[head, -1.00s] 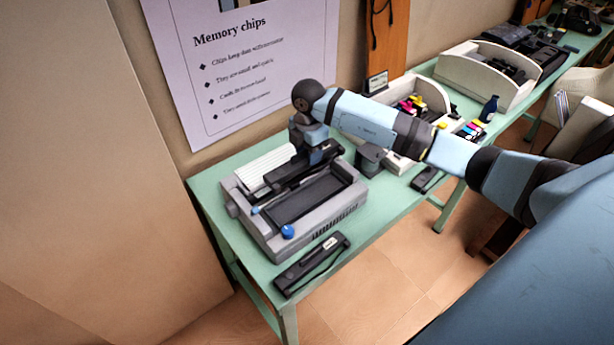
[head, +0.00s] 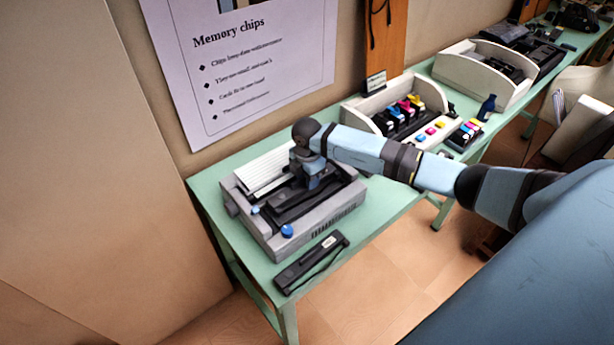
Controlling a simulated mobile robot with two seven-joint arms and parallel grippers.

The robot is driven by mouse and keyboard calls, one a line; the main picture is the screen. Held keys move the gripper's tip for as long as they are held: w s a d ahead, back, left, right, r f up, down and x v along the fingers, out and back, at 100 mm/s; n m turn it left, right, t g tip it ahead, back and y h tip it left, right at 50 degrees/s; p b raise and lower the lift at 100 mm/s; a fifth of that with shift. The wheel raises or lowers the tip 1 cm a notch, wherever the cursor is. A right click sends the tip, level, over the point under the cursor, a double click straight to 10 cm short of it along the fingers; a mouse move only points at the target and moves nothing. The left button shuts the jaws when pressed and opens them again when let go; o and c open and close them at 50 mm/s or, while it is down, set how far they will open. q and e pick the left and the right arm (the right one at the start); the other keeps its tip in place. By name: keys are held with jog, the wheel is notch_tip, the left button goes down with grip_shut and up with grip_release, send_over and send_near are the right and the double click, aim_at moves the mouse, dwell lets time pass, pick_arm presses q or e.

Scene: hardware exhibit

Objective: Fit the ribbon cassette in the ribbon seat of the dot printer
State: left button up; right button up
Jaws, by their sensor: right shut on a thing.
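The dot printer (head: 322,226) is a grey machine on the green table, with a white ribbed part at its back, a blue knob at its front left corner and a dark recess on top, the ribbon seat. My right gripper (head: 303,186) reaches in from the right and points down over this recess. It is shut on a long black ribbon cassette (head: 285,212), which lies low over or in the ribbon seat. The gripper hides part of the cassette, so I cannot tell whether it is fully down. My left gripper is out of view.
Another black cassette (head: 312,262) lies on the green table (head: 225,183) in front of the printer, near the edge. A white holder (head: 361,110) with coloured ink cartridges stands to the right, behind my arm. A second white bin (head: 456,68) is farther back.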

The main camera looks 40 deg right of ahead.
jog(key=shift+f+b, duration=0.3)
jog(key=shift+f, duration=0.3)
jog(key=o, duration=1)
jog(key=shift+c, duration=0.2)
